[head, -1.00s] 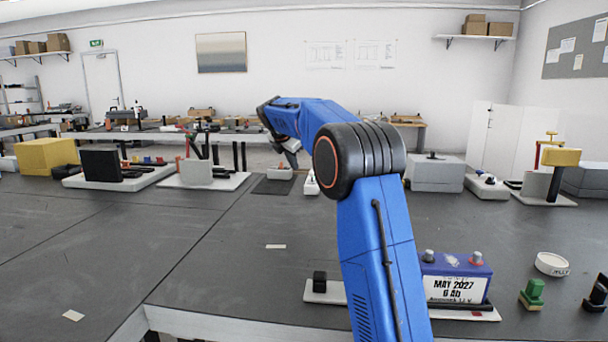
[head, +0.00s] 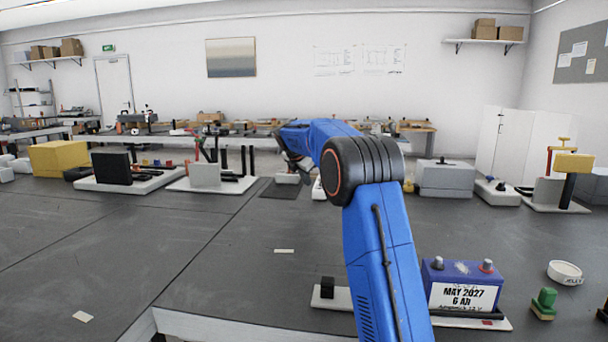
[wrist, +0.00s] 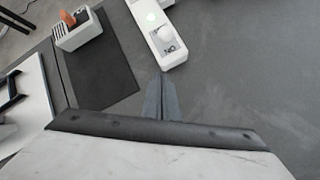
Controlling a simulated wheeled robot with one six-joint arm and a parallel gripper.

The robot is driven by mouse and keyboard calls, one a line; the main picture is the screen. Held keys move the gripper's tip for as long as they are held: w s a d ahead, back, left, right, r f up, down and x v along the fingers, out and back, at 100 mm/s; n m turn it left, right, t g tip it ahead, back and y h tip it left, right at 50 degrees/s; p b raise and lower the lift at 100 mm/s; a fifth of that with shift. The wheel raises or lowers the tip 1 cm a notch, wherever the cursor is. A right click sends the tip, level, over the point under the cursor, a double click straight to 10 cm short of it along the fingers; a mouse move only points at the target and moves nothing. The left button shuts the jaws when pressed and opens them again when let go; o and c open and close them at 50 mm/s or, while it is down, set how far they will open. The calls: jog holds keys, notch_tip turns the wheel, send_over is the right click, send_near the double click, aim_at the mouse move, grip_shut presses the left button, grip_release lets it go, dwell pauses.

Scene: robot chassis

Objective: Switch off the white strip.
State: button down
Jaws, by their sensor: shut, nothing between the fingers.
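The white strip (wrist: 156,42) lies on the dark table in the wrist view, running up out of the top edge. In the head view the strip (head: 318,189) shows only as a small white piece beside my arm. My gripper (head: 298,172) is small and partly hidden there.
A dark mat (wrist: 103,70) with a light grey holder (wrist: 78,32) lies left of the strip. A blue battery (head: 461,285) stands right of my arm. A grey box (head: 446,179) is farther back. The table right of the strip is clear in the wrist view.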

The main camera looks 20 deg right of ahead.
jog(key=shift+w+d+f, duration=0.6)
jog(key=shift+d+f, duration=0.2)
jog(key=shift+d, duration=0.1)
jog(key=shift+w+d+r, duration=0.2)
jog(key=shift+d+r, duration=0.1)
jog(key=shift+d, duration=0.4)
jog(key=shift+w+d+r, duration=0.2)
jog(key=shift+d+r, duration=0.1)
jog(key=shift+d, duration=0.4)
